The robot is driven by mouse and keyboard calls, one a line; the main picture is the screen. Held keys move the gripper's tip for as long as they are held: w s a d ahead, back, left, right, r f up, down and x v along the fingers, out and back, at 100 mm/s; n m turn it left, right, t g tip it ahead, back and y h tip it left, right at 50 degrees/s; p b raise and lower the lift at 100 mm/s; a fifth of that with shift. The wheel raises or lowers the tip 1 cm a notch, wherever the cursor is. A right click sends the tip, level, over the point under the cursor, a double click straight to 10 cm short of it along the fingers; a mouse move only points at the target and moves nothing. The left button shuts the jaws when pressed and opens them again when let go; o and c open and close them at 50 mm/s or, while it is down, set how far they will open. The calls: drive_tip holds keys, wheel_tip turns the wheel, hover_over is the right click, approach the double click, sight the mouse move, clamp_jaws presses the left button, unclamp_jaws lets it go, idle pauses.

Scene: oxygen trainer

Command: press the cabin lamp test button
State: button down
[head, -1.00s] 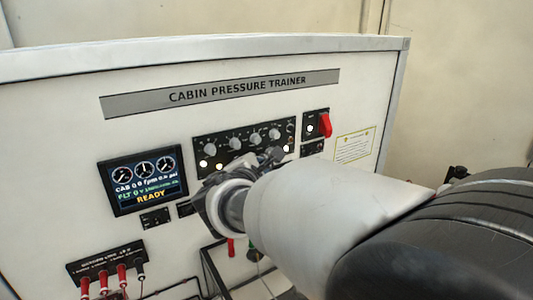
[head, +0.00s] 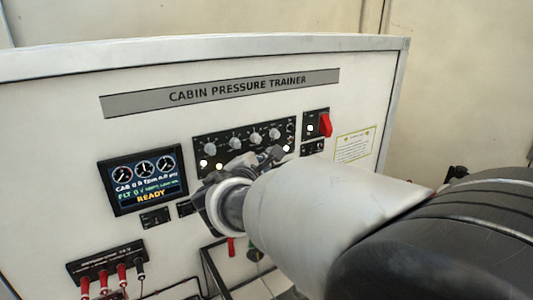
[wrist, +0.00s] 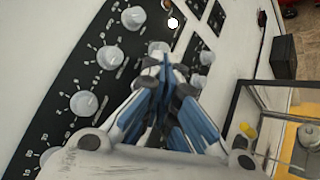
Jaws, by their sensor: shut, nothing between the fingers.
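A black control panel (head: 235,138) with a row of grey-white knobs sits on the white trainer face. In the wrist view the panel (wrist: 75,65) runs diagonally, and a bright white round light (wrist: 173,22) shows near its edge. My gripper (head: 272,156) is in front of the panel's lower right part and hides some of it. In the wrist view its blue and grey fingers (wrist: 170,76) are together and empty, close to the panel's small round controls. I cannot tell which control is the cabin lamp test button, or whether the fingertips touch anything.
A display (head: 143,181) reading READY is left of the panel. A red switch (head: 325,125) is at the upper right. Red connectors (head: 103,275) sit at the lower left. A black frame (wrist: 240,100) stands to the right in the wrist view.

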drive_tip(key=shift+w+a, duration=0.25)
drive_tip(key=shift+w, duration=0.1)
drive_tip(key=shift+w+a+b, duration=0.2)
drive_tip(key=shift+w+b, duration=0.1)
idle(0.8)
idle(0.4)
drive_tip(key=shift+s+d+b, duration=0.45)
drive_tip(key=shift+s+b, duration=0.2)
drive_tip(key=shift+f, duration=0.1)
drive_tip(key=s+d+b, duration=0.1)
drive_tip(key=s+d, duration=0.1)
drive_tip(key=s+b, duration=0.1)
drive_tip(key=s, duration=0.1)
drive_tip(key=shift+s+d+b, duration=0.1)
drive_tip(key=shift+d+b, duration=0.2)
drive_tip(key=shift+d, duration=0.1)
